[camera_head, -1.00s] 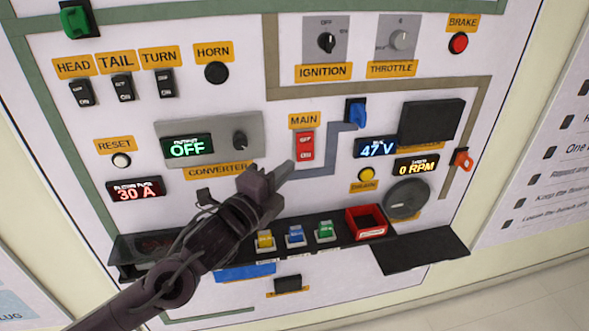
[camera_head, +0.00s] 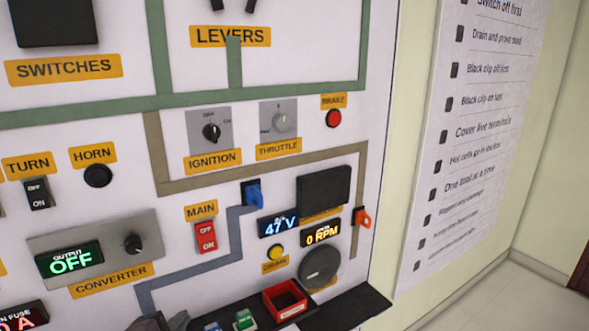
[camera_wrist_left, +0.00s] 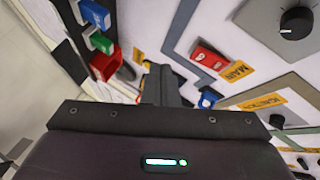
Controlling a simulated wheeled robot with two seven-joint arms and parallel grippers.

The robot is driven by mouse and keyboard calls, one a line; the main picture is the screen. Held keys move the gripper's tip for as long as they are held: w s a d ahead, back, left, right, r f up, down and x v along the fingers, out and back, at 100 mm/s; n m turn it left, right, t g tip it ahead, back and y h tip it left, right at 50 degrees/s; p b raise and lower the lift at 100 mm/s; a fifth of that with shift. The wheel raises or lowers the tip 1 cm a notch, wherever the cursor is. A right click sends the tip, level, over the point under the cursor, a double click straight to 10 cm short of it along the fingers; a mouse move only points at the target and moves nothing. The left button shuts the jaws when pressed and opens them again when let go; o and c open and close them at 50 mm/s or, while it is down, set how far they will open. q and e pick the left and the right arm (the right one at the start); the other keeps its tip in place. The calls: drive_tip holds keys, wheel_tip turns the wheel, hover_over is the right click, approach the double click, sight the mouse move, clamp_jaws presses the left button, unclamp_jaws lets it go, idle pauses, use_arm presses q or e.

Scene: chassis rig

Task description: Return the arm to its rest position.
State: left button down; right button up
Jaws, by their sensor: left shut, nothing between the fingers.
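My left gripper (camera_head: 162,322) shows only as a dark tip at the bottom edge of the head view. The rest of that arm is out of the picture. In the left wrist view its fingers (camera_wrist_left: 160,86) are shut together with nothing between them. They point toward the panel near the red MAIN switch (camera_wrist_left: 208,58), with no clear contact visible. The MAIN switch (camera_head: 206,237) is also in the head view, up and right of the gripper tip. My right gripper is not in view.
The white panel carries the converter box (camera_head: 93,251), ignition knob (camera_head: 211,132), a blue lever (camera_head: 252,193), an orange lever (camera_head: 363,218) and a grey dial (camera_head: 320,266). A red bin (camera_head: 285,300) and a green block (camera_head: 245,320) stand on the dark ledge. Open floor lies at lower right.

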use_arm(q)
drive_tip(key=s+d+f+n+g, duration=0.2)
drive_tip(key=s+f+n+g, duration=0.45)
drive_tip(key=s, duration=0.25)
drive_tip(key=s+d+f+n+g, duration=0.2)
drive_tip(key=s+f+n+g, duration=0.35)
drive_tip(key=s+f, duration=0.25)
wheel_tip(320, 180, down, 28)
drive_tip(key=s, duration=0.1)
drive_tip(key=s+a+f, duration=0.2)
drive_tip(key=s+f, duration=0.8)
drive_tip(key=s+a+f+g, duration=0.1)
drive_tip(key=s+a+f, duration=0.1)
drive_tip(key=s+f, duration=0.8)
drive_tip(key=shift+s+f+m+y, duration=0.2)
drive_tip(key=shift+s+m+y, duration=0.05)
drive_tip(key=shift+m+y, duration=0.05)
